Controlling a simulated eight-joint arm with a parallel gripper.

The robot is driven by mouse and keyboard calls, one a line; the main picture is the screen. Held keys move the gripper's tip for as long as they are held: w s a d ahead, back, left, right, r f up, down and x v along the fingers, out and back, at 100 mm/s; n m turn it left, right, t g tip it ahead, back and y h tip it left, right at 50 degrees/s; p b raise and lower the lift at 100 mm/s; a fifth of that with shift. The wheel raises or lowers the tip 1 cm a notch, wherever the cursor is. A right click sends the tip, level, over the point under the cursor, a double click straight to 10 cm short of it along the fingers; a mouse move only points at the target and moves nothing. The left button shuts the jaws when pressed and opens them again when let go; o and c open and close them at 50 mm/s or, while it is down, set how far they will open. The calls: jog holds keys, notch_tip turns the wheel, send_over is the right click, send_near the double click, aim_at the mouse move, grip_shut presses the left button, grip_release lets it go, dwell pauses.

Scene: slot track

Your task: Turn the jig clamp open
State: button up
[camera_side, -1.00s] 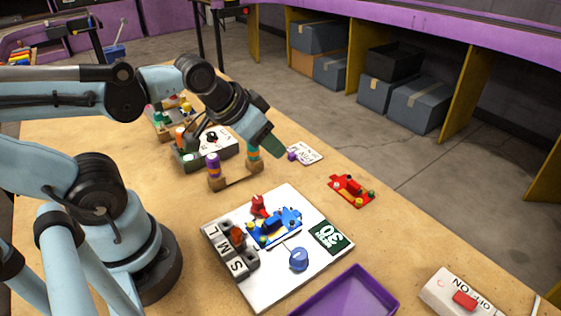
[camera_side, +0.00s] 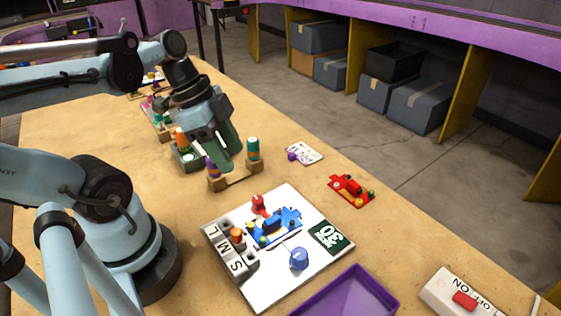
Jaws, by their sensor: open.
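A white jig board (camera_side: 283,288) lies on the table at the lower middle. On it are a blue toy locomotive plate (camera_side: 274,229), a small red upright piece (camera_side: 258,204) behind it, and a round blue knob (camera_side: 299,259) in front. I cannot tell for sure which of these is the clamp. My gripper (camera_side: 222,160) is open and points down, behind and left of the board, apart from it. It overlaps the wooden peg stand (camera_side: 236,179) in the picture. Its jaws look empty.
An orange peg (camera_side: 236,235) sits in the board's lettered size block (camera_side: 229,251). A purple tray (camera_side: 350,297), switch box (camera_side: 463,296) and red locomotive plate (camera_side: 351,190) lie to the right. Bare table separates them.

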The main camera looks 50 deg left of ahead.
aim_at(257, 199)
jog(key=shift+x, duration=5.95)
grip_shut()
